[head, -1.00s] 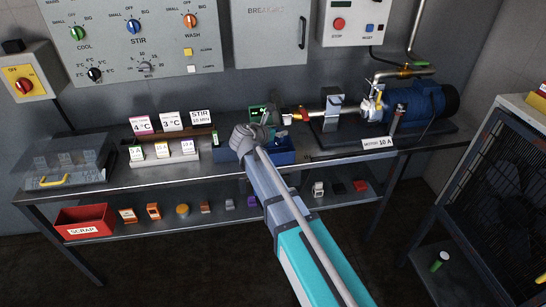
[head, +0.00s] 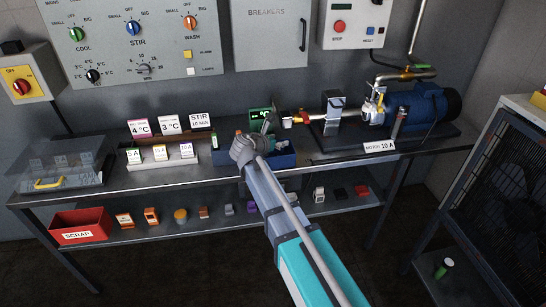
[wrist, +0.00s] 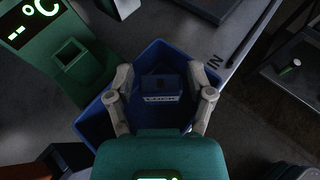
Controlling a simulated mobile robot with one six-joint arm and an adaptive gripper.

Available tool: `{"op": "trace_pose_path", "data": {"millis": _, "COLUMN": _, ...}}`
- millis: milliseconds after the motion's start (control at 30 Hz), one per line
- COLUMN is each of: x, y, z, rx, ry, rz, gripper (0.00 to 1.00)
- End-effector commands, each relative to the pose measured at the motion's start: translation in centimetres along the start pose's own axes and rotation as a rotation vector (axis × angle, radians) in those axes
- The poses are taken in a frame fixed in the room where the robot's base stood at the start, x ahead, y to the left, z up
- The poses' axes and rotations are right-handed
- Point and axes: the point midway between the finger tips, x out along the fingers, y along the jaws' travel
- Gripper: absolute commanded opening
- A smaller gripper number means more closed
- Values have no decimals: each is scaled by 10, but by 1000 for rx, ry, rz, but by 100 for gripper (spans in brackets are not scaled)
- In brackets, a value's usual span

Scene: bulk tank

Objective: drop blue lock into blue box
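The blue box (head: 285,159) stands on the bench, partly hidden behind my wrist in the head view. In the wrist view the open box (wrist: 92,122) lies below my gripper. The blue lock (wrist: 168,82), with a white LOCK label, shows inside the box outline, between my fingers. My gripper (wrist: 162,98) is open, with a visible gap between each finger and the lock. In the head view my gripper (head: 268,128) is above the box, and its fingers are too small to read.
A green temperature display (head: 261,114) stands just behind the box. A pump with a blue motor (head: 420,105) is to the right. Label cards and a card holder (head: 163,158) are to the left. A lower shelf holds a red scrap bin (head: 80,228) and several small parts.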

Motion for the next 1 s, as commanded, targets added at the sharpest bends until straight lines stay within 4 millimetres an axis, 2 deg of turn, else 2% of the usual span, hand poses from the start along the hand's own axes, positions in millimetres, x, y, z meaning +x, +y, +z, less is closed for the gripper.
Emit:
{"op": "trace_pose_path", "data": {"millis": 33, "x": 0, "y": 0, "z": 0, "rx": 0, "ry": 0, "rz": 0, "gripper": 88}}
{"op": "trace_pose_path", "data": {"millis": 100, "x": 0, "y": 0, "z": 0, "rx": 0, "ry": 0, "rz": 0, "gripper": 96}}
{"op": "trace_pose_path", "data": {"millis": 667, "x": -1, "y": 0, "z": 3, "rx": 0, "ry": 0, "rz": 0, "gripper": 96}}
{"op": "trace_pose_path", "data": {"millis": 1000, "x": -9, "y": 0, "z": 22, "rx": 0, "ry": 0, "rz": 0, "gripper": 96}}
